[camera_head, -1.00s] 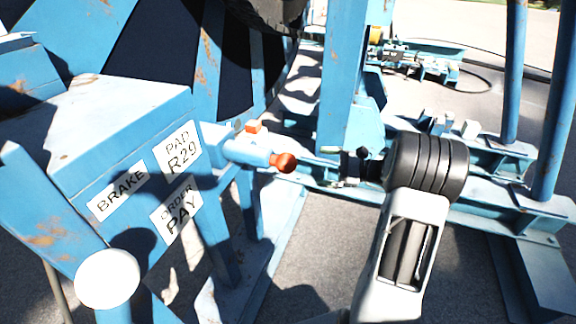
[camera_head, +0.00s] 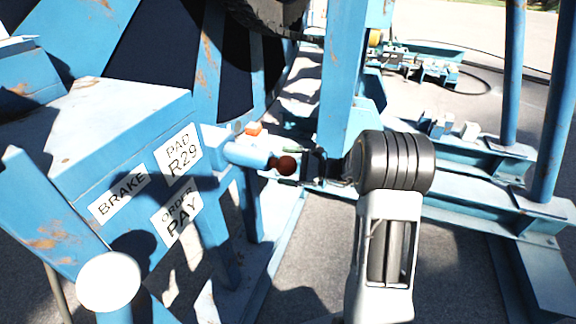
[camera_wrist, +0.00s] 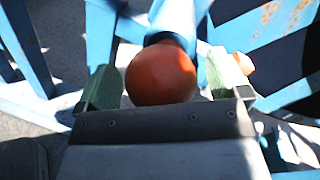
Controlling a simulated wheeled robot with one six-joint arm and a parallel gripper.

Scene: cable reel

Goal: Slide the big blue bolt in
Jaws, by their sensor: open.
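The big blue bolt (camera_head: 246,154) is a light-blue cylinder at the right side of the sign-bearing blue frame in the head view. Its orange-red ball knob (camera_head: 284,165) points right, toward my gripper (camera_head: 304,165). In the wrist view the ball knob (camera_wrist: 161,74) lies between the two green-padded fingers (camera_wrist: 170,92), with the blue bolt shaft (camera_wrist: 172,22) behind it. My gripper is open, with a finger on each side of the knob. I cannot tell whether either finger touches it. The bolt's far end is hidden.
A small orange block (camera_head: 253,128) sits just above the bolt. The blue frame (camera_head: 130,110) carries labels reading BRAKE, PAD R29 and ORDER PAY. A blue upright post (camera_head: 340,80) stands behind my gripper. Grey ground (camera_head: 300,270) is clear below.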

